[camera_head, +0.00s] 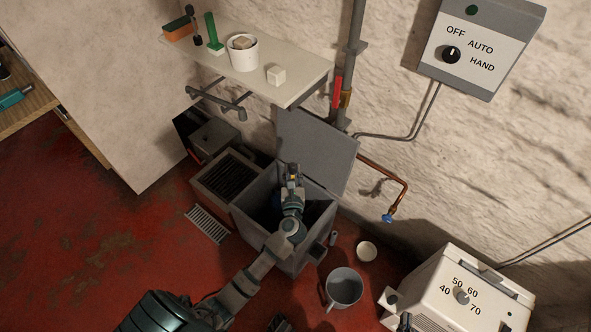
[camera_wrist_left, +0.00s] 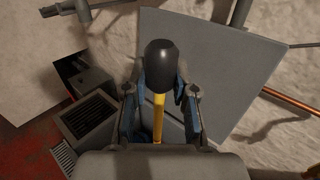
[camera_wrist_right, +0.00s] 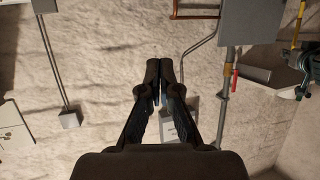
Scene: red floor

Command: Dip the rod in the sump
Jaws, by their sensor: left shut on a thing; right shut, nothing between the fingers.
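The sump (camera_head: 275,212) is a grey box on the floor with its lid (camera_head: 318,150) raised against the wall. My left gripper (camera_head: 293,174) is over its opening in the head view. It is shut on the yellow rod (camera_wrist_left: 159,115), which has a thick black end (camera_wrist_left: 161,65). The right wrist view also shows the yellow rod (camera_wrist_right: 297,30) beside the left gripper (camera_wrist_right: 306,62). That view is upside down, so the rod points down from the gripper. Its lower tip is hidden. My right gripper (camera_wrist_right: 160,80) is shut and empty, facing the rough wall.
A shelf (camera_head: 300,85) holds a white pot (camera_head: 243,53), a green brush (camera_head: 213,33) and a white block (camera_head: 276,75). A grey bucket (camera_head: 344,288) and a white heater-like box (camera_head: 462,290) stand right of the sump. A grated box (camera_head: 226,178) is to its left. A switch box (camera_head: 481,45) hangs above.

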